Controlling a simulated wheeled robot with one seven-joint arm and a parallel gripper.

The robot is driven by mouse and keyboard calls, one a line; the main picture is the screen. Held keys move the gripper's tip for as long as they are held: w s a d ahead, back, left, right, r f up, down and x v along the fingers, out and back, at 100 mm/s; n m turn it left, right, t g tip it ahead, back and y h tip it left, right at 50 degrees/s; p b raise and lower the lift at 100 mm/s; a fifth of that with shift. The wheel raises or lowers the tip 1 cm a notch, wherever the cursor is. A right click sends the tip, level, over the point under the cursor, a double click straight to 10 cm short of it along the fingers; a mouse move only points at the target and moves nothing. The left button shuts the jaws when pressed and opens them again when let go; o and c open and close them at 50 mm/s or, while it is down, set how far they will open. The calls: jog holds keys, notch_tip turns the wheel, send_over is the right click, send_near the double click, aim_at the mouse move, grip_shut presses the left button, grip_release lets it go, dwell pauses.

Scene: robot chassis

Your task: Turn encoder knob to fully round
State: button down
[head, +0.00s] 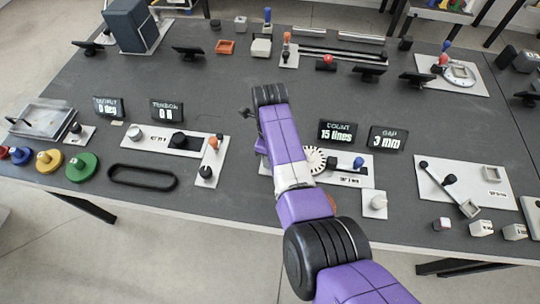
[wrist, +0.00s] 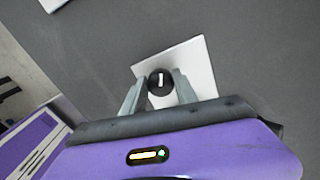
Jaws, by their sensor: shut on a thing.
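In the wrist view a small round black knob (wrist: 160,82) with a white pointer line stands on a square white plate (wrist: 200,58). The pointer line is close to upright in the picture. My gripper (wrist: 158,76) has one grey finger on each side of the knob and is shut on it. The plate lies tilted in the picture and reaches out beyond the right finger. In the head view my purple arm reaches over the dark table, and it hides the fingertips and the gripped knob.
Near my arm a white dial (head: 315,160) and a blue-topped lever (head: 358,162) sit on a board. Displays reading 15 lines (head: 338,131) and 3 mm (head: 388,139) stand behind. A black belt loop (head: 142,177) lies left. Bare table lies left of my arm's far end.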

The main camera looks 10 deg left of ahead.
jog(key=m, duration=0.4)
jog(key=shift+w+m+b, duration=0.15)
jog(key=shift+m+b, duration=0.15)
jog(key=shift+b, duration=0.05)
jog(key=m+b, duration=0.1)
jog(key=m, duration=0.2)
jog(key=shift+m, duration=0.3)
jog(key=shift+f+m+b, duration=0.15)
jog(key=shift+m+b, duration=0.8)
jog(key=shift+m, duration=0.25)
jog(key=m+b, duration=0.2)
jog(key=shift+d+b, duration=0.1)
jog(key=shift+b, duration=0.25)
jog(key=shift+w, duration=0.1)
jog(key=shift+r, duration=0.25)
jog(key=c, duration=0.9)
grip_release()
jog(key=shift+c, duration=0.2)
